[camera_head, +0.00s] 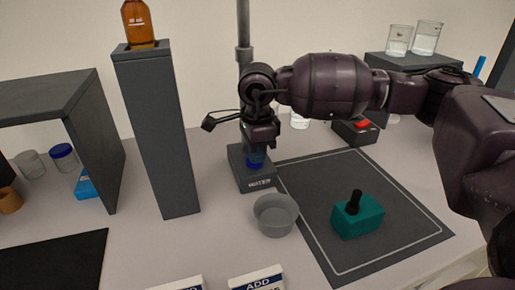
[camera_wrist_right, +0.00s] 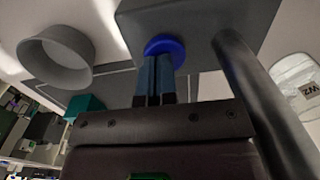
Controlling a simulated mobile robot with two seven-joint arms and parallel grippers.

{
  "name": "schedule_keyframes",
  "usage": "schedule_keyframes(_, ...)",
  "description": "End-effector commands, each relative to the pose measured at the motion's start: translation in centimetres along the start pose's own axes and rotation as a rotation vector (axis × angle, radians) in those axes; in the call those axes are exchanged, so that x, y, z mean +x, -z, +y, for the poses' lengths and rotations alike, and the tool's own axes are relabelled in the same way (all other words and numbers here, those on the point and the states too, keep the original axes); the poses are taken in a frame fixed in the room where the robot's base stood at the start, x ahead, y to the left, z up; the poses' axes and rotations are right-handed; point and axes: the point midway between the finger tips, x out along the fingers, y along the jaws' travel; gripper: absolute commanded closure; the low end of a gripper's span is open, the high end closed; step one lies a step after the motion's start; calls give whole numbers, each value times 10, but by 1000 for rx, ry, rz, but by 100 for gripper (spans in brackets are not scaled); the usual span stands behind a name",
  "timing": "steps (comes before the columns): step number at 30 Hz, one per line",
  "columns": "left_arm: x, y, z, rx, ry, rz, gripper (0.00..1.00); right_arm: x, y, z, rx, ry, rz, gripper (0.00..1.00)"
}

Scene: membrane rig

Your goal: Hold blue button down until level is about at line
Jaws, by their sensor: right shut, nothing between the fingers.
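The blue button (camera_head: 255,163) sits on a dark grey base box (camera_head: 238,165) with a white label, at the foot of a grey upright rod. My right gripper (camera_head: 256,149) is shut and empty, pointing down over the button. In the right wrist view the shut fingertips (camera_wrist_right: 158,58) meet the blue button (camera_wrist_right: 165,44) and seem to touch it; how far it is pressed I cannot tell. An amber bottle (camera_head: 138,24) with white markings stands on a tall grey column; I cannot make out a liquid level or line. My left gripper is not in view.
A grey bowl (camera_head: 275,216) stands just in front of the base box. A teal block with a black knob (camera_head: 357,217) rests on the dark mat (camera_head: 420,232). A red button box (camera_head: 352,130) and glass beakers (camera_head: 426,38) are behind. Shelving stands at left.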

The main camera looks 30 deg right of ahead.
Motion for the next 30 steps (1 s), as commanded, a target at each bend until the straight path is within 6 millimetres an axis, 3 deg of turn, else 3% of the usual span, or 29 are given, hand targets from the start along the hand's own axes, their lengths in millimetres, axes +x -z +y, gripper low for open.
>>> schedule_keyframes(1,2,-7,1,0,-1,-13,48,23,-1,7,-6,-42,7,100)
schedule_keyframes(14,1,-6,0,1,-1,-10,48,21,-1,7,-7,-40,6,100)
schedule_keyframes(20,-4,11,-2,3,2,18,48,-6,0,8,-4,-24,1,100)
schedule_keyframes(25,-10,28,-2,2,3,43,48,-48,3,10,2,2,-5,100)
schedule_keyframes(30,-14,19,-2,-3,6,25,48,-80,3,7,3,3,-3,100)
